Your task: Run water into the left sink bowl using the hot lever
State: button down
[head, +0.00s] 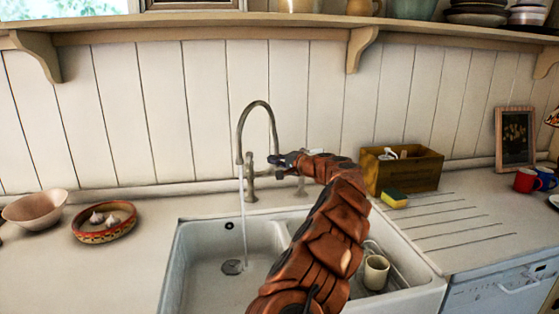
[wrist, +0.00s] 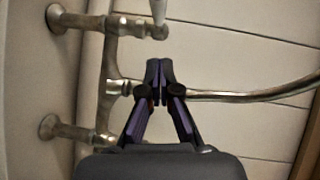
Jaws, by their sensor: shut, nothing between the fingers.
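The metal tap (head: 258,108) has an arched spout, and a thin stream of water (head: 242,205) runs from it into the left sink bowl (head: 205,250), near the drain. My gripper (head: 272,158) is shut and empty, in front of the tap body. In the wrist view my gripper (wrist: 158,64) shows its fingertips together, overlapping the spout pipe (wrist: 245,95); I cannot tell if they touch. A pale-handled lever (wrist: 158,10) shows beyond the fingertips at the top edge. I cannot read a hot mark. Part of the tap is hidden behind my gripper and arm.
The right bowl holds a cream mug (head: 375,272). A sponge (head: 394,199) and a wooden box (head: 402,170) stand right of the sink. A dish of garlic (head: 104,234) and a pink bowl (head: 36,209) stand left. A shelf (head: 280,25) runs above.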

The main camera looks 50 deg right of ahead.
aim_at(248, 160)
jog(key=w+a+f+p, duration=0.1)
jog(key=w+a+p, duration=0.1)
jog(key=w, duration=0.4)
jog(key=shift+a, duration=0.35)
jog(key=shift+f, duration=0.1)
